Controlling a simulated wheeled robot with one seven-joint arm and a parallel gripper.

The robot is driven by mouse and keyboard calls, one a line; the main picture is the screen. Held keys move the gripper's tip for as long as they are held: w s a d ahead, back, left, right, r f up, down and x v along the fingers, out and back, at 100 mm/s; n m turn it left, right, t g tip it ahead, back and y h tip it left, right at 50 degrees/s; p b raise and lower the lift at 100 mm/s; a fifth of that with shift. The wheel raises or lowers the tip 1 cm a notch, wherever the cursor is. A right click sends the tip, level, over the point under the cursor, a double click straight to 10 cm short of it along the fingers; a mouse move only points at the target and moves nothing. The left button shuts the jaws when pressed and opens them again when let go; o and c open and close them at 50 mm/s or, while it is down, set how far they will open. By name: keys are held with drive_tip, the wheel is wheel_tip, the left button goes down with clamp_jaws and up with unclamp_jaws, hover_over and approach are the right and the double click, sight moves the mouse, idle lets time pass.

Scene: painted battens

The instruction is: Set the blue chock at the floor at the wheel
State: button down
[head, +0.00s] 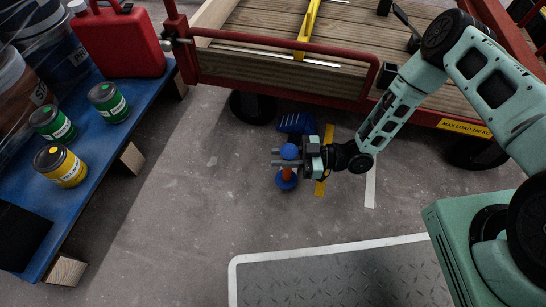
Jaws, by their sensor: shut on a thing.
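A blue ribbed wedge, which looks like the blue chock (297,123), is on the floor below the cart's edge, right of the black wheel (252,106). A small gap of floor shows between it and the wheel. My gripper (282,158) points left, just in front of the wedge. It is shut on a blue-and-orange piece (287,173) with a blue knob on top, an orange stem and a round blue lower end. Its fingers partly hide the stem. I cannot tell whether this piece touches the floor or is joined to the wedge.
The red-framed wooden cart (260,70) spans the top. Yellow (325,160) and white (370,185) strips mark the floor. A blue bench (100,150) at left bears paint cans and a red canister (118,42). A metal plate (330,275) lies in front. Floor at centre left is clear.

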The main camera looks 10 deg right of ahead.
drive_tip(key=shift+w+a+f+b, duration=0.25)
drive_tip(key=shift+a+f+b, duration=0.15)
drive_tip(key=shift+a, duration=0.2)
drive_tip(key=shift+w+a+f+b, duration=0.2)
drive_tip(key=shift+a+f+b, duration=0.2)
drive_tip(key=shift+a, duration=0.15)
drive_tip(key=shift+r, duration=0.1)
drive_tip(key=c, duration=1.2)
unclamp_jaws()
drive_tip(key=shift+c, duration=0.2)
drive_tip(key=s+d+p, duration=0.1)
drive_tip(key=d+p, duration=0.4)
drive_tip(key=d, duration=0.7)
